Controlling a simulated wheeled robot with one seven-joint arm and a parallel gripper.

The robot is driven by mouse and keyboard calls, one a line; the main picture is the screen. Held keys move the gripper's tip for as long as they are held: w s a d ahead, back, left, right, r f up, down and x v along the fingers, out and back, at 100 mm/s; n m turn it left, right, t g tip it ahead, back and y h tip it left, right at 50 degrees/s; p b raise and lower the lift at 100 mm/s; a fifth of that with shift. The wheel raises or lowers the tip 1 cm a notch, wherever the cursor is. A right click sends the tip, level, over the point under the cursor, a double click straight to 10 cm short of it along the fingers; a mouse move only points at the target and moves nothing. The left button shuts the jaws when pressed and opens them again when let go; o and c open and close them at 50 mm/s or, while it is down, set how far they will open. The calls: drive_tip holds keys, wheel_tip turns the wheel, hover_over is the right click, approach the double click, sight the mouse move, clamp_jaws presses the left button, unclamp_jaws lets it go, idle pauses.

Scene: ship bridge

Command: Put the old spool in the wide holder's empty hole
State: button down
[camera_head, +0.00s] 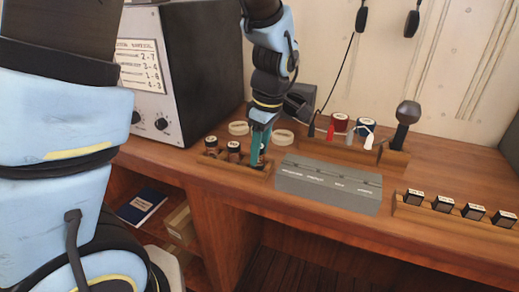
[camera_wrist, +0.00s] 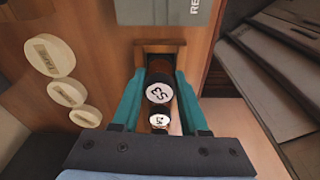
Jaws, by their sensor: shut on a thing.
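My gripper (camera_head: 261,155) points down at the right end of the wide wooden holder (camera_head: 225,174). Its teal fingers are shut on a dark spool with a white numbered top (camera_wrist: 158,92), seen between the fingers in the wrist view. The spool is upright, at or in the end of the holder; how deep it sits cannot be told. Other dark spools with white tops (camera_head: 234,146) stand in the holder to the left. One spool top (camera_wrist: 159,120) shows just behind the held one in the wrist view. The holder's end wall (camera_wrist: 160,43) shows beyond the fingers.
A grey labelled panel (camera_head: 327,184) lies right of the holder. Pale round discs (camera_head: 238,128) lie behind it. A rack with red and blue items and a microphone (camera_head: 407,118) stand at the back. A row of black blocks (camera_head: 443,204) sits at right. A black box (camera_head: 190,60) stands left.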

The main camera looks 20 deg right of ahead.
drive_tip(key=shift+f, duration=0.55)
idle(2.0)
drive_tip(key=shift+c, duration=1.7)
unclamp_jaws()
wheel_tip(320, 180, up, 11)
drive_tip(key=s+d+b, duration=0.1)
drive_tip(key=b, duration=0.1)
drive_tip(key=shift+f, duration=0.15)
drive_tip(key=shift+s, duration=0.1)
